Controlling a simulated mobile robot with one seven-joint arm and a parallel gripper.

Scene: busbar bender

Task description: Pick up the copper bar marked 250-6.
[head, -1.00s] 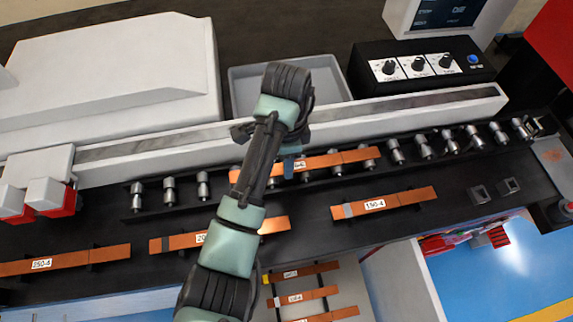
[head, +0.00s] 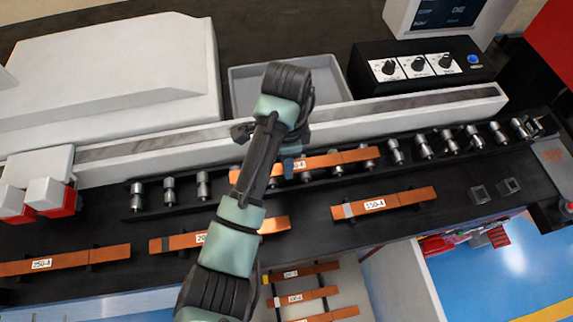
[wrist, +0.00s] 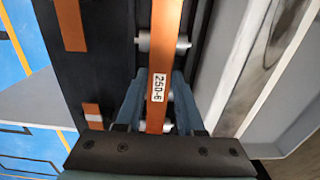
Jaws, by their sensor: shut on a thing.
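The copper bar marked 250-6 (wrist: 157,84) runs lengthwise through the wrist view, its label facing up. It also shows in the head view (head: 340,159), lying along the row of metal rollers, with its label partly hidden by my arm. My gripper (wrist: 158,100) is shut on this bar, one blue-grey finger on each side, close to the label. In the head view my gripper (head: 289,166) is mostly hidden behind my wrist. I cannot tell whether the bar touches the rollers.
Metal rollers (head: 396,151) line the dark bench. The 150-4 bar (head: 384,203), another bar (head: 190,241) and a third bar (head: 65,260) lie nearer. A pale rail (head: 400,107) runs behind, with a grey tray (head: 335,75) and a knob panel (head: 425,68) beyond.

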